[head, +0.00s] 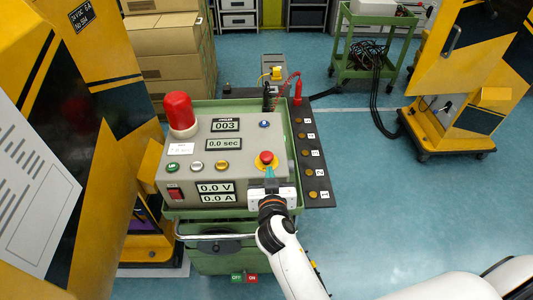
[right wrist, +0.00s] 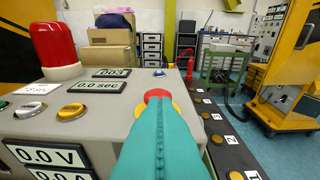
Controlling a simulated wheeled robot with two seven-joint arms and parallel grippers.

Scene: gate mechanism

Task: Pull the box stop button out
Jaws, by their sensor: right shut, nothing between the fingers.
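The box (head: 218,153) is a grey control box on a green cart. Its stop button (head: 266,158) is a red knob on a yellow base near the right edge of the sloped panel. In the right wrist view the red stop button (right wrist: 157,95) shows just beyond my fingertips, partly hidden by them. My right gripper (head: 269,172) is shut and empty, its teal fingers pointing at the button from the near side. In the wrist view the right gripper (right wrist: 160,112) is close to the button; I cannot tell whether it touches. My left gripper is not in view.
A red lamp (head: 180,113) stands at the box's back left. A black strip with numbered buttons (head: 313,160) runs along the right side. Red and black plugs (head: 297,90) stand behind. The cart's handle (head: 220,236) is in front. Yellow cabinets (head: 105,120) flank the left; open floor lies right.

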